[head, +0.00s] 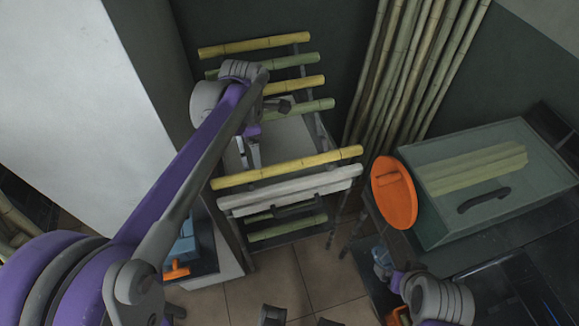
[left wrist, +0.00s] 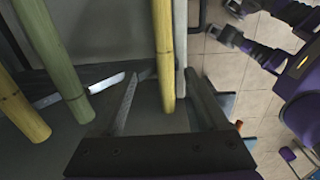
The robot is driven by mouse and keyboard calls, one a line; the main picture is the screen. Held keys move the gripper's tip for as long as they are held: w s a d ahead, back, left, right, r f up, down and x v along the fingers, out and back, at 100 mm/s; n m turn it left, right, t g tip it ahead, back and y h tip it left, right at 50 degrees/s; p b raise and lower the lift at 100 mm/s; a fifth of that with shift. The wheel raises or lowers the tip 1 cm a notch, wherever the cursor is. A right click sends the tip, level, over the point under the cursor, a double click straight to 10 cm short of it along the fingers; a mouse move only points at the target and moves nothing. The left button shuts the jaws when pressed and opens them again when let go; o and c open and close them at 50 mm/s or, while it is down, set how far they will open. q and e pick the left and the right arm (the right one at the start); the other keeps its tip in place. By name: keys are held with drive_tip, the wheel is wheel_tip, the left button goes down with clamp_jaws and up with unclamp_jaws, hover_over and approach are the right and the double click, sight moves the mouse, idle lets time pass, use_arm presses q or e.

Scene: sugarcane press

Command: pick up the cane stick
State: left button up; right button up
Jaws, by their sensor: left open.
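Several cane sticks lie across a rack in the head view. The front yellow cane stick (head: 290,167) lies just behind a pale grey bar (head: 290,190). My left gripper (head: 250,157) is over the rack, pointing down near this stick. In the left wrist view the yellow stick (left wrist: 164,45) runs between the two spread fingers of my left gripper (left wrist: 160,78), which is open. Whether a finger touches it I cannot tell. A part of my right arm (head: 440,297) shows at the lower right of the head view; its jaws are not clear.
A green stick (left wrist: 60,60) and another yellow stick (left wrist: 22,112) lie left of the fingers. Tall canes (head: 415,70) lean on the wall. A grey-green bin (head: 450,225) with cane pieces and an orange disc (head: 393,193) stand right of the rack.

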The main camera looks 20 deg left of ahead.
sight(254, 171)
use_arm(q)
wheel_tip(254, 171, down, 3)
drive_tip(key=shift+f, duration=0.2)
drive_tip(key=shift+s+a+f+b, duration=0.1)
drive_tip(key=shift+s+f+b, duration=0.05)
drive_tip(key=shift+f, duration=0.75)
drive_tip(key=shift+s+a+f+b, duration=0.1)
drive_tip(key=shift+s+f, duration=0.05)
drive_tip(key=shift+f, duration=0.75)
drive_tip(key=shift+s+f+b, duration=0.15)
drive_tip(key=shift+f, duration=0.75)
clamp_jaws()
